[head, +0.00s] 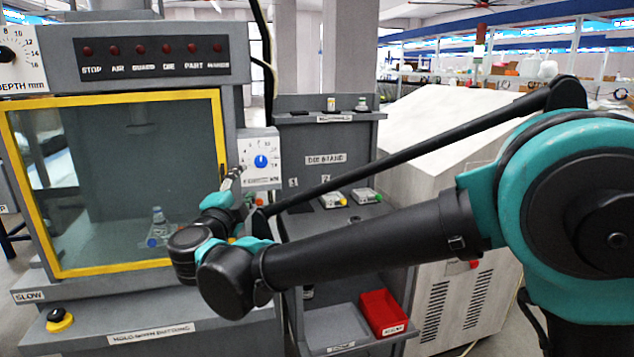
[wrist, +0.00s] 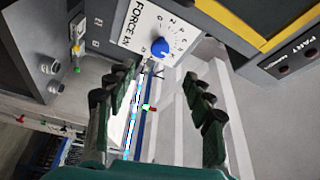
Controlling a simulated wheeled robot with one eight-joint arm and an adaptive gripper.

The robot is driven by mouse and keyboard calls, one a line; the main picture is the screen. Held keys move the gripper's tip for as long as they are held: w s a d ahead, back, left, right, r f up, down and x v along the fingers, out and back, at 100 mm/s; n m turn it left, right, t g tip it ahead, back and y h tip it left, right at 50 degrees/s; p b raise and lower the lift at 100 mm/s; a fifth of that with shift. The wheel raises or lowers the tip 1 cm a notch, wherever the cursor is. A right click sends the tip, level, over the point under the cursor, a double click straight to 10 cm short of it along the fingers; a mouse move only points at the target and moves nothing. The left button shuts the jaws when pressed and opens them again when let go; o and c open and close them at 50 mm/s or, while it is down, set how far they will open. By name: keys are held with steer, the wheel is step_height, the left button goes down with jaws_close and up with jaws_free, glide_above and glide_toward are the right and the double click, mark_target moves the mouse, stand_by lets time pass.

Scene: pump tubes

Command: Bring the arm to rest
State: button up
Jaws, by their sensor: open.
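My arm reaches across the head view from the right. My gripper (head: 233,177) is at its far end, in front of the machine and just left of a white dial panel (head: 250,179) with a blue knob (head: 261,161). In the wrist view my gripper (wrist: 160,78) has its two dark fingers spread wide with nothing between them. There the blue knob (wrist: 161,47) and the white force dial (wrist: 140,22) show beyond the fingertips. The wrist parts hide some of the gripper in the head view.
The press has a yellow-framed window (head: 222,130) beside the gripper. A grey die stand (head: 290,135) with small parts on its shelves is behind the arm. A red bin (head: 383,313) sits on the low shelf. A yellow-based button (head: 60,321) is at lower left.

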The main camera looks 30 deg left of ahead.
steer(key=shift+w, duration=0.1)
